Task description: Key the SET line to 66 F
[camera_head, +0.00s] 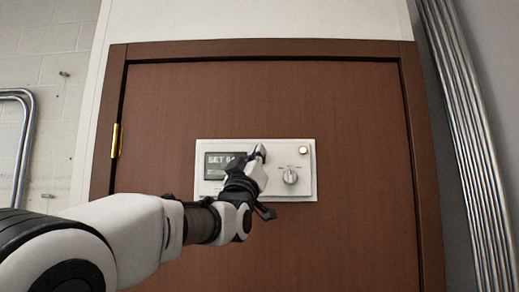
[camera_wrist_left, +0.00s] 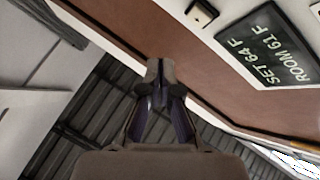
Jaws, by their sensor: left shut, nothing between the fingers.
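A pale control panel (camera_head: 309,190) is fixed on the brown door. Its dark display (camera_head: 215,172) is partly covered by my left gripper in the head view. In the left wrist view the display (camera_wrist_left: 272,46) appears tilted and reads SET 64 F and ROOM 61 F. A small pale key with a dark edge (camera_wrist_left: 201,13) shows at the top of that view. My left gripper (camera_head: 259,153) is in front of the panel, just right of the display. Its fingertips (camera_wrist_left: 160,70) are together and empty. I cannot tell whether they touch the panel. My right gripper is out of view.
The brown door (camera_head: 360,120) has a brass hinge (camera_head: 116,140) at left. Metal pipes (camera_head: 470,130) run along the right wall.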

